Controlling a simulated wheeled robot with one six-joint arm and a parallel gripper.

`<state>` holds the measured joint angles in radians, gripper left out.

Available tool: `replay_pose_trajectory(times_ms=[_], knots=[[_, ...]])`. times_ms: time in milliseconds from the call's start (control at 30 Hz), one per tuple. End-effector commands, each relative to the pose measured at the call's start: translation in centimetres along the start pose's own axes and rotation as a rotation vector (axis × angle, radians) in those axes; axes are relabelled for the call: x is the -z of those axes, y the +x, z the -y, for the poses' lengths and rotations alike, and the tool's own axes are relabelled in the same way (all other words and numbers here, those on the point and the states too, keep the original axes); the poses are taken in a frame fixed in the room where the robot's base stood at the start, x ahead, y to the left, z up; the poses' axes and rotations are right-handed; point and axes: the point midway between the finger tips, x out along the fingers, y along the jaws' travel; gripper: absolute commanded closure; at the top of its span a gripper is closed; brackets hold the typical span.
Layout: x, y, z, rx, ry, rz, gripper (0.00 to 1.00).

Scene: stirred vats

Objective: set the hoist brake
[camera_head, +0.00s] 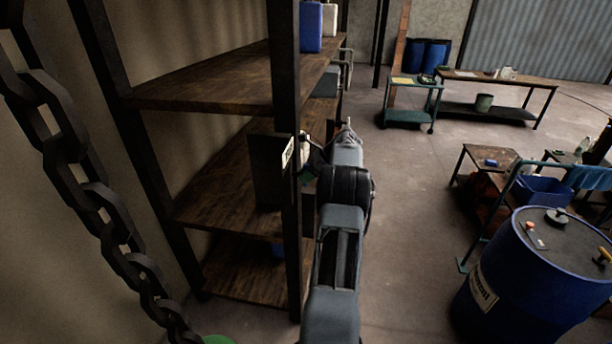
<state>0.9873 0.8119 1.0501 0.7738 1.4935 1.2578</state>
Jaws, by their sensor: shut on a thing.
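A dark upright box (267,170) with a small white label (288,152) is at the shelf's front post; I take it for the hoist brake housing, but the label is too small to read. My gripper (306,158) is at the end of my grey arm, close to the right of the label. Its jaws are shut on a small part beside the box, mostly hidden by the gripper and wrist. The part's shape and position cannot be made out. A heavy dark chain (95,200) hangs at the left, in the foreground.
Wooden shelves (215,82) with dark posts stand close to the left of my arm. A blue drum (530,285) with loose items on top stands at the lower right. Benches (490,78) are farther back. The floor between the shelves and drum is clear.

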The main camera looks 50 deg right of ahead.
Motion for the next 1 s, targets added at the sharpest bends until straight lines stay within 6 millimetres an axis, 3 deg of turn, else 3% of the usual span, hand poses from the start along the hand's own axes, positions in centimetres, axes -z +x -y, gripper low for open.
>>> replay_pose_trajectory(times_ms=[167,200,433,767,1000], knots=[[-0.1,-0.1,0.0,0.002,0.001,0.003,1.0],[-0.1,-0.1,0.0,0.002,0.001,0.003,0.75],[-0.1,-0.1,0.0,0.001,0.0,0.001,0.53],[0.0,-0.4,0.1,0.003,-0.001,0.001,0.52],[0.1,-4.2,0.1,0.006,-0.001,0.0,0.52]])
